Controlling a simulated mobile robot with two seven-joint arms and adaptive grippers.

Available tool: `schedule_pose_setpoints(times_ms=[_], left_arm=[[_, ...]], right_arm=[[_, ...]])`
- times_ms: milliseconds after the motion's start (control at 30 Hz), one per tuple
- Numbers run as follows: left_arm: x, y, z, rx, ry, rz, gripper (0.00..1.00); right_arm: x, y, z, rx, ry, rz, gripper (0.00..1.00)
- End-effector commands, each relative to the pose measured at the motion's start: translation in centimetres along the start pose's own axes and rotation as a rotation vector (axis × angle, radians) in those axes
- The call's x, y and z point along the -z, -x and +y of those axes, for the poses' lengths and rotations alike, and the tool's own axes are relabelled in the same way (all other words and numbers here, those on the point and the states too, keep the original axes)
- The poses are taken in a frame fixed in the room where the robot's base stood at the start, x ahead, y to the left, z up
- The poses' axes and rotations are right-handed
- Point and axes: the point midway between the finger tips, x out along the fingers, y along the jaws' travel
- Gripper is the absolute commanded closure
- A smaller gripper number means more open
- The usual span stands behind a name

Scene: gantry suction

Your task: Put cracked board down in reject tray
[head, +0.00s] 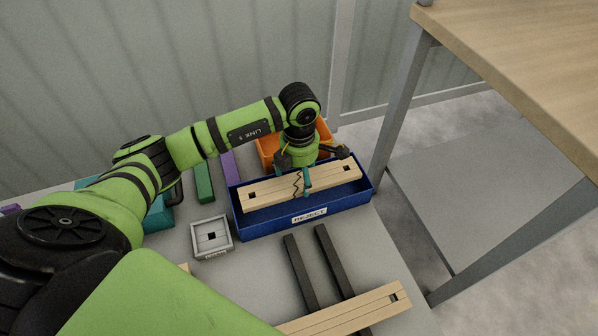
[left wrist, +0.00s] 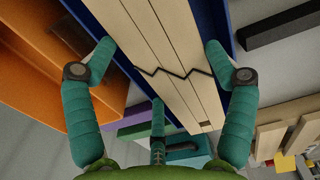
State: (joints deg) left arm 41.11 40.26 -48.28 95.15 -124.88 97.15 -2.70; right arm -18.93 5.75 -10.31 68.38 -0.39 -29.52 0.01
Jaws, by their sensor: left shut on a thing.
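The cracked board (head: 258,196), pale wood with a dark jagged crack across its middle and small square holes near its ends, lies lengthwise over the blue reject tray (head: 309,217), between its long walls. My left gripper (head: 305,178) is shut on the board from above, near the crack. In the left wrist view the board (left wrist: 165,40) runs between the teal fingers, with the blue tray (left wrist: 242,50) showing beside it. Whether the board touches the tray floor is hidden. My right gripper is out of view.
An orange bin (head: 266,145) stands behind the tray. A small grey square box (head: 211,237) is to its left. Two dark bars (head: 301,272) and another wooden board (head: 345,311) lie in front. A wooden-topped table (head: 520,70) stands at right.

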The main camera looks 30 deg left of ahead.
Motion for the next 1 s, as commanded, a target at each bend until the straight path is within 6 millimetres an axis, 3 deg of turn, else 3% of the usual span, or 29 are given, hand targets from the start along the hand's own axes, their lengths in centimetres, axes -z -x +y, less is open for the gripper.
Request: schedule_pose_setpoints(times_ms=[1000], left_arm=[[0.00,-0.62,0.07,-0.002,0.001,-0.001,0.55]], right_arm=[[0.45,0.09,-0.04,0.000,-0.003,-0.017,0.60]])
